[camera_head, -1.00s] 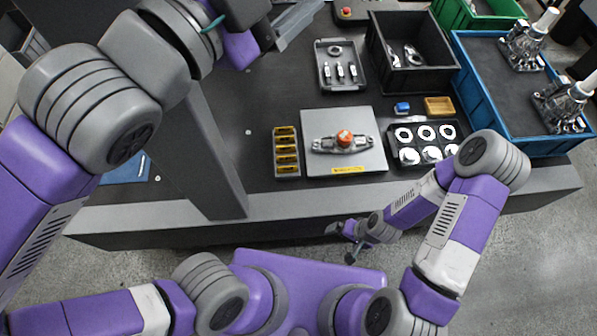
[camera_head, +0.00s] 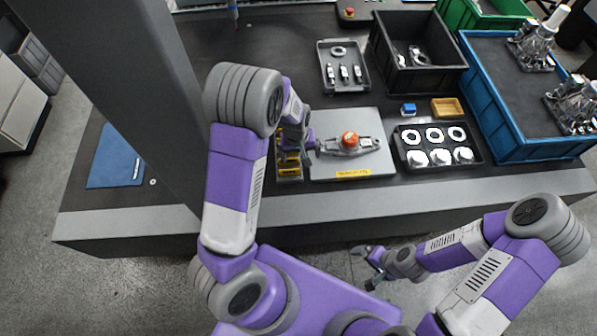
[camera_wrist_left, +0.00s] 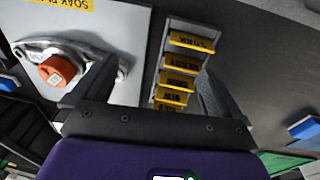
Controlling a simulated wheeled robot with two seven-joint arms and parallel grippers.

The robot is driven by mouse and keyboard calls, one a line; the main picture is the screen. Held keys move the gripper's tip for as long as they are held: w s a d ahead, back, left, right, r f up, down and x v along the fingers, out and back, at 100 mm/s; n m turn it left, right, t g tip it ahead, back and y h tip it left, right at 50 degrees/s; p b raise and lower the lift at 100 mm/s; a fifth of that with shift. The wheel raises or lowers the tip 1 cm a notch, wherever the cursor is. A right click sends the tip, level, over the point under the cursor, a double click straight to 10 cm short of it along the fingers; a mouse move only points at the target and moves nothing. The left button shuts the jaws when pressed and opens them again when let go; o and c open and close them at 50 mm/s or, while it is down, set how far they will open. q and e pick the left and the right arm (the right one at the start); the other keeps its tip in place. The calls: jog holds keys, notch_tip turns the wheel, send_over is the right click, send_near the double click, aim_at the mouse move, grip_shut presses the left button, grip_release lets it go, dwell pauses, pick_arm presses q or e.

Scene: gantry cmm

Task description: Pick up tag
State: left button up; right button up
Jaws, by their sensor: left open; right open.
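The yellow tags with black lettering (camera_wrist_left: 180,63) sit in a row in a grey holder (camera_wrist_left: 197,30) on the dark table. My left gripper (camera_wrist_left: 153,85) is open, its fingers spread on either side of the holder in the left wrist view; no tag is in its grip. In the head view the left gripper (camera_head: 294,150) hangs over the tag holder (camera_head: 290,179) and hides most of its tags. Whether it touches them I cannot tell. My right gripper (camera_head: 372,268) is open and empty, low in front of the table edge.
Right of the holder is a grey plate (camera_head: 376,122) bearing a metal part with an orange-red knob (camera_head: 349,139). A black tray of round parts (camera_head: 473,146), a black bin (camera_head: 425,75) and a blue crate (camera_head: 508,157) stand farther right. A grey column rises on the left.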

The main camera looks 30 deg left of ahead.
aim_at(289, 170)
pick_arm(q)
jog(key=shift+g, duration=0.7)
jog(key=s+a+f, duration=0.1)
jog(key=f, duration=0.2)
jog(key=a+f+b, duration=0.1)
jog(key=f, duration=0.2)
jog(key=s+f+b, duration=0.1)
jog(key=f, duration=0.2)
jog(key=shift+s+a+f, duration=0.1)
jog(key=shift+s+a, duration=0.2)
jog(key=shift+a, duration=0.1)
jog(key=shift+c, duration=0.3)
jog(key=c, duration=1)
